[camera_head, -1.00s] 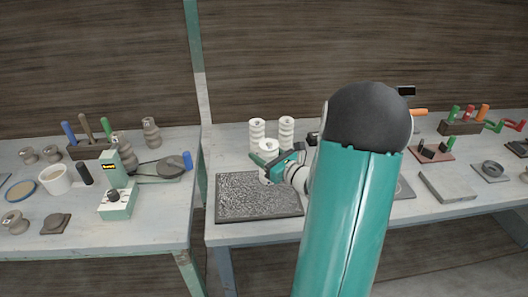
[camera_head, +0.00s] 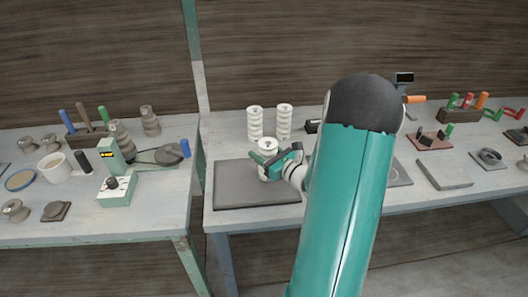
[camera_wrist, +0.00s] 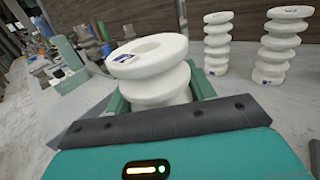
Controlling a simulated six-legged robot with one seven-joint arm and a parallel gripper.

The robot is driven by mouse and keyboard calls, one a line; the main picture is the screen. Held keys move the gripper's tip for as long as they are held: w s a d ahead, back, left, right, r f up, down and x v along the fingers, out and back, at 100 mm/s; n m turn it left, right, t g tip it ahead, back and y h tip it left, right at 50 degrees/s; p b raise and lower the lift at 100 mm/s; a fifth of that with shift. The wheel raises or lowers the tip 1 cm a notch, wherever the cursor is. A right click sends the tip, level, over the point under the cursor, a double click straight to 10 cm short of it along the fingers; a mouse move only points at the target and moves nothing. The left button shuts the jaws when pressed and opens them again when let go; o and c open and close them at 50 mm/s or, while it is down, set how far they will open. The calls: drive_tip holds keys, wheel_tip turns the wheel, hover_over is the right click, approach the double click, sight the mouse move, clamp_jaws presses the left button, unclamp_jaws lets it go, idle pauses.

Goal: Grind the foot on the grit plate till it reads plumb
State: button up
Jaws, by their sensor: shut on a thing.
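A white ribbed insulator (camera_head: 268,146) stands between the fingers of my gripper (camera_head: 272,164), at the right end of the grit plate. In the wrist view the insulator (camera_wrist: 152,58) shows its hollow top and a small blue mark, with the green fingers (camera_wrist: 160,98) on both sides. The grit plate (camera_head: 236,184) is a flat dark grey slab on the bench, plain on top. A small dark display (camera_head: 404,78) stands behind my arm; its reading is illegible.
Two more white insulators (camera_head: 255,124) (camera_head: 285,122) stand close behind the held one. My arm hides the bench's middle. A grey slab (camera_head: 444,174) lies at right. A separate left bench carries a green device (camera_head: 117,184) and several clay pieces.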

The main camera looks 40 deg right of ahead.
sight(264, 140)
drive_tip(key=shift+f, duration=0.55)
idle(0.9)
drive_tip(key=shift+w+a, duration=0.1)
drive_tip(key=shift+a, duration=0.05)
drive_tip(key=shift+w+a+f, duration=0.1)
drive_tip(key=shift+w+a, duration=0.6)
drive_tip(key=shift+a, duration=0.35)
drive_tip(key=shift+w+a, duration=0.7)
drive_tip(key=shift+a, duration=0.35)
drive_tip(key=shift+w+a+r, duration=0.1)
drive_tip(key=shift+w+a, duration=0.4)
drive_tip(key=shift+a, duration=0.2)
drive_tip(key=shift+w+a+r, duration=0.1)
drive_tip(key=shift+w+a, duration=0.4)
drive_tip(key=shift+a, duration=0.15)
drive_tip(key=shift+s+d+f, duration=0.1)
drive_tip(key=shift+s+d, duration=0.55)
drive_tip(key=shift+d, duration=0.3)
drive_tip(key=shift+s+d+f, duration=0.1)
drive_tip(key=shift+s+d, duration=0.55)
drive_tip(key=shift+d, duration=0.25)
drive_tip(key=shift+s+d+r, duration=0.1)
drive_tip(key=shift+s+d, duration=0.5)
drive_tip(key=shift+d, duration=0.3)
drive_tip(key=shift+s+d, duration=0.55)
drive_tip(key=shift+d, duration=0.3)
drive_tip(key=shift+r, duration=2.5)
